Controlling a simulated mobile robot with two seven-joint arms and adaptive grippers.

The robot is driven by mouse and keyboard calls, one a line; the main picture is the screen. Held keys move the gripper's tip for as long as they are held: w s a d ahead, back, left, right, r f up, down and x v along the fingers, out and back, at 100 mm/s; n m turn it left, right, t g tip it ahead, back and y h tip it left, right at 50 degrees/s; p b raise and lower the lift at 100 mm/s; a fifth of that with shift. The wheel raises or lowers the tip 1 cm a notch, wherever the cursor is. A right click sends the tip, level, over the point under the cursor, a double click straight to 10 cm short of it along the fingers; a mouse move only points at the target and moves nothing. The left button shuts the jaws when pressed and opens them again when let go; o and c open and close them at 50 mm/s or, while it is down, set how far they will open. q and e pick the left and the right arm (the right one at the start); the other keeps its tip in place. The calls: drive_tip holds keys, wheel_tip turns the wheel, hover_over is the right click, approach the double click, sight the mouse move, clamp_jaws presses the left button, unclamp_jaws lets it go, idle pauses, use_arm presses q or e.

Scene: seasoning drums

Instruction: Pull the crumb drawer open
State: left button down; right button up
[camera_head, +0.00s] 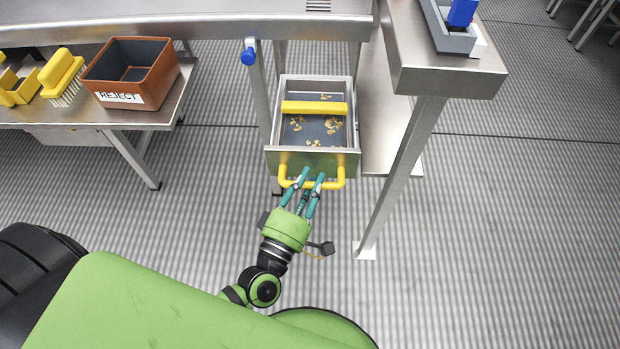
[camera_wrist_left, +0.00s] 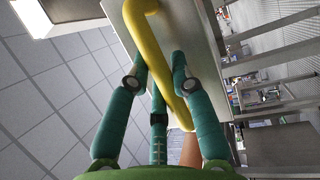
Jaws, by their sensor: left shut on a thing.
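The crumb drawer (camera_head: 312,161) is a metal tray under the steel table, and it stands pulled out with its inside showing. Yellowish crumbs lie on its dark floor, and a yellow bar (camera_head: 314,107) crosses it. A yellow handle (camera_head: 337,182) is on its front. My left gripper (camera_head: 312,175) is at the middle of this handle, its teal fingers shut on it. In the left wrist view, the handle (camera_wrist_left: 154,50) runs between the fingers (camera_wrist_left: 160,68), with the drawer's front panel behind it. My right gripper is not in view.
A brown REJECT bin (camera_head: 152,95), a yellow brush (camera_head: 61,73) and yellow holders (camera_head: 18,88) stand on a side bench at left. A table leg (camera_head: 405,170) stands right of the drawer. The floor in front is clear beside my arm.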

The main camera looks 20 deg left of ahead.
use_arm(q)
drive_tip(key=c, duration=1)
unclamp_jaws()
drive_tip(key=shift+c, duration=0.2)
drive_tip(key=shift+s+f, duration=0.1)
drive_tip(key=shift+s, duration=0.1)
drive_tip(key=v, duration=1.1)
drive_tip(key=shift+s, duration=0.3)
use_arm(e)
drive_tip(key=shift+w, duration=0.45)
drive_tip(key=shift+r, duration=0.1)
